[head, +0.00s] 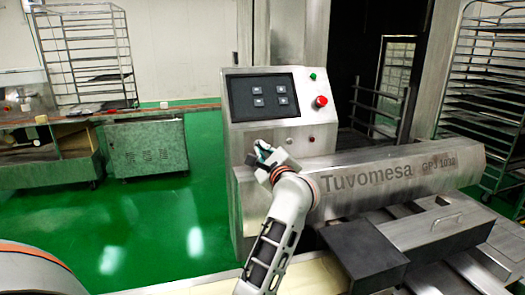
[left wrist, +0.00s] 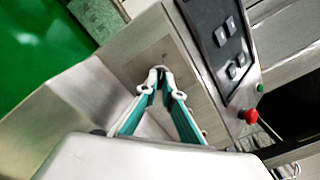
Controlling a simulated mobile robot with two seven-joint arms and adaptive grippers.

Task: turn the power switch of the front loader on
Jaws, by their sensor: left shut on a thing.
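The front loader (head: 330,135) is the metal machine with a slanted control panel, marked "Tuvomesa". My left gripper (head: 262,150) is at the lower left of its front face, below the dark screen. In the left wrist view, the fingertips (left wrist: 160,74) come together against the bare metal plate beside the screen panel. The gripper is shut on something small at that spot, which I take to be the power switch. The fingers hide the switch, so its position cannot be read. My right gripper is in neither view.
A red mushroom button (head: 321,101) and a green button (head: 313,77) sit right of the dark screen (head: 263,97). A long metal housing (head: 400,168) runs right. A rack (head: 85,55) and a cabinet (head: 146,147) stand at left. Green floor between is clear.

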